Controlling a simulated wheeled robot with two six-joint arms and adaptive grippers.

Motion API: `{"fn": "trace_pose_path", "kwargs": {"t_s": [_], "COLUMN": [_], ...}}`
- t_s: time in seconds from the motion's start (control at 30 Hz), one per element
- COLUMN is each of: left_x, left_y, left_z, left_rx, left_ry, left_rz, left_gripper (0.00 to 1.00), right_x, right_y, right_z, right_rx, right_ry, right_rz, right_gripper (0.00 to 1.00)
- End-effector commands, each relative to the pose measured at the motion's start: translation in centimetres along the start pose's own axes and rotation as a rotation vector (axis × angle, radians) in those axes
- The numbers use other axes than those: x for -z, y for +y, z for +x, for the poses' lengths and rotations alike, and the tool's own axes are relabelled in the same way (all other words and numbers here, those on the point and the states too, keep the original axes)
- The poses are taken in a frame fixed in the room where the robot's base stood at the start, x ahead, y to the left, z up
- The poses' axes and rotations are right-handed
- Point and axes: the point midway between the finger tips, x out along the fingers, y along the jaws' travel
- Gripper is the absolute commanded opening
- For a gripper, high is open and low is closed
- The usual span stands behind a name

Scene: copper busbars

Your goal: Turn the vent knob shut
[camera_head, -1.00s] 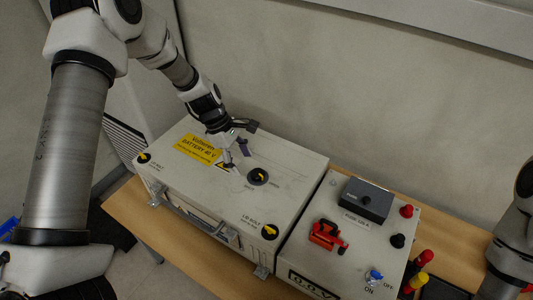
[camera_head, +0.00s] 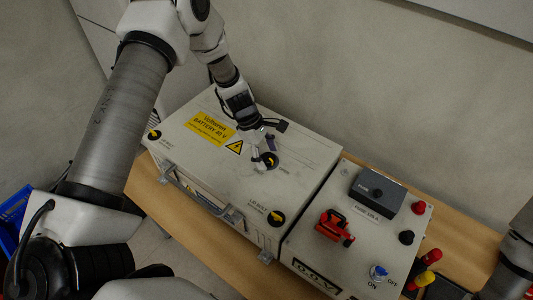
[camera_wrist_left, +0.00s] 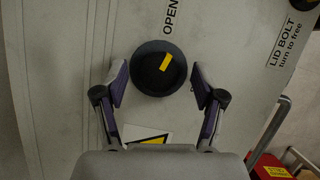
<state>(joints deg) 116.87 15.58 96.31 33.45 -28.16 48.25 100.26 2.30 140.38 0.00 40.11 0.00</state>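The vent knob (camera_head: 270,160) is a round black knob with a yellow mark, on the lid of the light-grey battery box (camera_head: 200,168). In the left wrist view, the knob (camera_wrist_left: 158,72) shows whole, its yellow mark lying toward the printed word OPEN (camera_wrist_left: 171,16). My left gripper (camera_head: 262,153) is open at the knob. In the left wrist view, its two purple-padded fingers (camera_wrist_left: 160,84) stand on either side of the knob, with small gaps. I cannot tell how far down they reach. My right gripper is out of view.
Lid bolt knobs (camera_head: 276,218) (camera_head: 154,135) sit near the lid's front edge.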

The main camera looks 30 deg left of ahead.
Motion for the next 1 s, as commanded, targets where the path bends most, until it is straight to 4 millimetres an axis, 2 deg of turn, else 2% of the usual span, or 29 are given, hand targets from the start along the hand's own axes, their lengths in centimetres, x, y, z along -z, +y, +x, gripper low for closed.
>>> {"fn": "trace_pose_path", "kwargs": {"t_s": [0.03,0.13,0.17,0.63,1.0], "left_x": [0.00,0.01,0.01,0.04,0.04], "left_y": [-0.01,-0.02,-0.02,-0.06,0.05], "left_z": [0.00,0.00,0.00,0.09,0.19], "left_rx": [0.000,0.000,0.001,0.024,0.123], "left_ry": [0.000,0.000,0.000,0.000,0.000], "left_rz": [0.000,0.000,0.000,0.051,0.286], "left_gripper": [0.49,0.14,0.10,0.10,0.10], "right_x": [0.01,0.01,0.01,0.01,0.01], "right_y": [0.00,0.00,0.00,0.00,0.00], "right_z": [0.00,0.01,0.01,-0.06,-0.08], "right_rx": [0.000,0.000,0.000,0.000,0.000], "right_ry": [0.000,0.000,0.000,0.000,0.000], "right_rz": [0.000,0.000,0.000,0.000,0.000], "right_gripper": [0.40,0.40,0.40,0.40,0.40]}}
